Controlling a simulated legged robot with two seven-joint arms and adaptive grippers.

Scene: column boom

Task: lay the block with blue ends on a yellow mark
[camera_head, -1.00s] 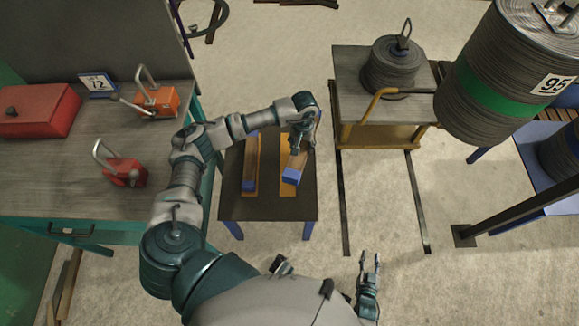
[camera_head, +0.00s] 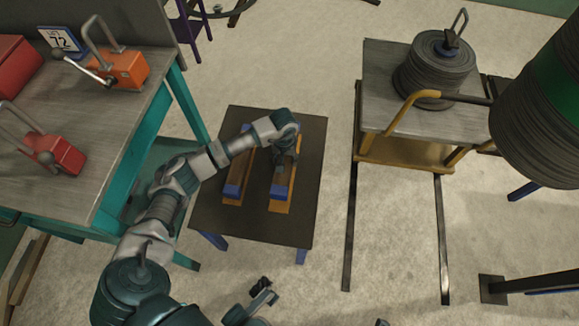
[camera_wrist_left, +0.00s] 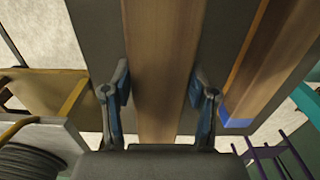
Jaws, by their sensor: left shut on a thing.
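My left gripper (camera_head: 285,160) is shut on a wooden block with blue ends (camera_head: 279,191). The block is over the right yellow mark (camera_head: 279,207) on the dark table, roughly in line with it. I cannot tell whether it touches the mark. In the left wrist view the held block (camera_wrist_left: 160,60) runs between the two fingers (camera_wrist_left: 158,95). A second block with blue ends (camera_head: 232,191) lies on the left yellow mark (camera_head: 232,202); it also shows in the wrist view (camera_wrist_left: 280,60). A small tip at the bottom edge may be my right gripper (camera_head: 381,322).
The dark table (camera_head: 300,215) has bare room in front and at the right. A teal-legged workbench (camera_head: 75,170) with red and orange tools stands left. A yellow trolley (camera_head: 405,150) with a cable reel (camera_head: 437,70) stands right, and a large hanging drum (camera_head: 545,120) beyond.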

